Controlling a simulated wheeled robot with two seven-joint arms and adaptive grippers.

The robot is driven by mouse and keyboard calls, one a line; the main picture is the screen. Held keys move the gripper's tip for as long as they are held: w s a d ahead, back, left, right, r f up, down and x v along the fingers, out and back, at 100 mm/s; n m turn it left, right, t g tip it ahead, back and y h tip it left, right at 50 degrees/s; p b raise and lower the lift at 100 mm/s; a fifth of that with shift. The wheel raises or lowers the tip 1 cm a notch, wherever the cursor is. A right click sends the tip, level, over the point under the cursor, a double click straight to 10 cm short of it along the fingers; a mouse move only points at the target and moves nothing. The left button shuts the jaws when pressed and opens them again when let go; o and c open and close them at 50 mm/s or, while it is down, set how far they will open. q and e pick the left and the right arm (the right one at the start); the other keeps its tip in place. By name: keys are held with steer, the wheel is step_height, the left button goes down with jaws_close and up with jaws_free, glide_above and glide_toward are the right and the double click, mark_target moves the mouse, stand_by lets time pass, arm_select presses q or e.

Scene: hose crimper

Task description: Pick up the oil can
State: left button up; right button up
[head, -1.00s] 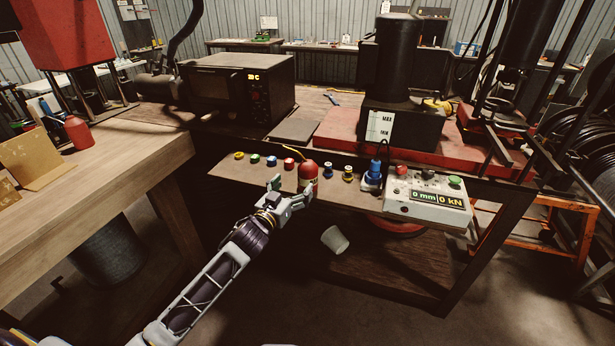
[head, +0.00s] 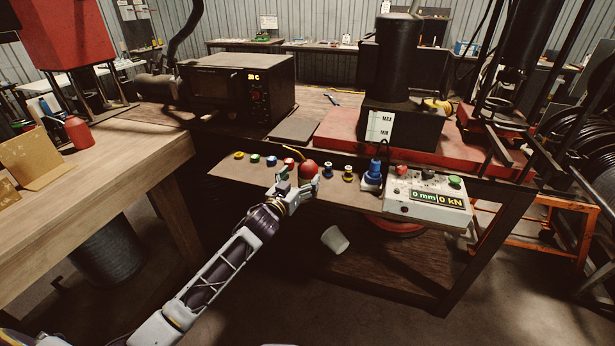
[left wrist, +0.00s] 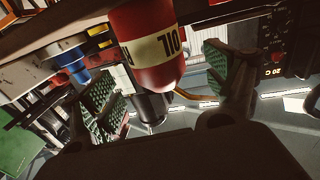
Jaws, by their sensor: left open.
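The red oil can (head: 308,169) stands on the narrow front shelf of the press bench in the head view, its thin yellow spout pointing up to the left. My left gripper (head: 297,190) is at the can, in front of its lower part and hiding it. In the left wrist view the can (left wrist: 147,45), with a cream label reading OIL, lies between the two green-padded fingers (left wrist: 168,88). The fingers are open, with visible gaps on both sides of the can. My right gripper is in neither view.
Several small coloured fittings (head: 239,155) line the shelf (head: 232,172) left and right of the can. A blue-capped fitting (head: 372,176) and a control box with a display (head: 428,197) stand to the right. A white cup (head: 335,238) lies tilted below.

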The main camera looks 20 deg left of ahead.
mark_target(308, 169)
arm_select(q)
steer(key=shift+w, duration=0.15)
steer(key=shift+w+d+r, duration=0.1)
steer(key=shift+w+d, duration=0.1)
steer(key=shift+w, duration=0.55)
steer(key=shift+w+d, duration=0.2)
steer(key=shift+w, duration=0.75)
steer(key=shift+w+d, duration=0.1)
steer(key=shift+w, duration=0.65)
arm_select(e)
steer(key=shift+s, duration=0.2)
arm_select(q)
steer(key=shift+r, duration=0.1)
steer(key=c, duration=1.5)
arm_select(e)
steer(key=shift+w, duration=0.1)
arm_select(q)
steer(key=shift+o, duration=0.2)
